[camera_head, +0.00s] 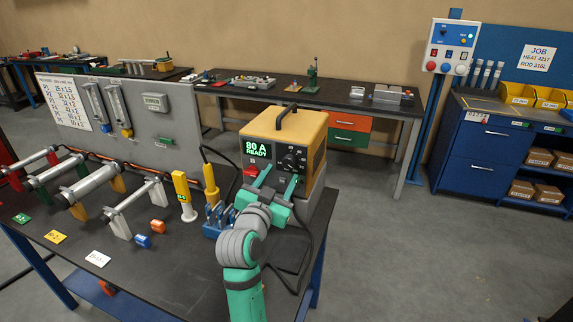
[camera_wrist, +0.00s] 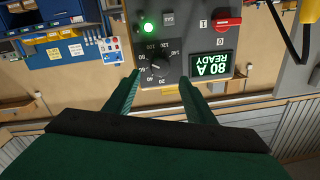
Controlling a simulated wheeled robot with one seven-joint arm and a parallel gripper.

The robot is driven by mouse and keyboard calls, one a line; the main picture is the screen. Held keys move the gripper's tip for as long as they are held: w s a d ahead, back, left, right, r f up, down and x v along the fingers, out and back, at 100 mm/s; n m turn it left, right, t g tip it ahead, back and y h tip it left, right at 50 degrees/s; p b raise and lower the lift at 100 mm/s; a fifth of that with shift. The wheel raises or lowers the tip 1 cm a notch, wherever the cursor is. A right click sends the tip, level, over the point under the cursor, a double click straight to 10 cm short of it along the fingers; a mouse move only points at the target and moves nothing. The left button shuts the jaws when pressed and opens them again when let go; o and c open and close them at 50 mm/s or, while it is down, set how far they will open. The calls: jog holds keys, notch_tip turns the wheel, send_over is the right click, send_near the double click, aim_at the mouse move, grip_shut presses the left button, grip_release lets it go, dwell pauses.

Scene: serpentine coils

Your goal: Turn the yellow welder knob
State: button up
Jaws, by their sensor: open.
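The yellow welder (camera_head: 305,130) stands at the right end of the dark bench. Its front has a lit display (camera_head: 257,148) reading "80 A READY" and a black round knob (camera_head: 291,160) to the right of it. In the wrist view, which is upside down, the knob (camera_wrist: 157,67) shows inside a dial with numbers from 20 to 140. My gripper (camera_head: 279,179) is open in front of the welder, its green fingers pointing at the panel. In the wrist view the fingertips (camera_wrist: 160,78) lie to either side of the knob; I cannot tell whether they touch it.
A red switch (camera_head: 250,172) sits below the display, left of my gripper. A black cable runs beside the welder. Pipe pieces (camera_head: 95,185) lie on supports at the left.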

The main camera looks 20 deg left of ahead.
aim_at(288, 163)
jog(key=w, duration=0.7)
jog(key=c, duration=1)
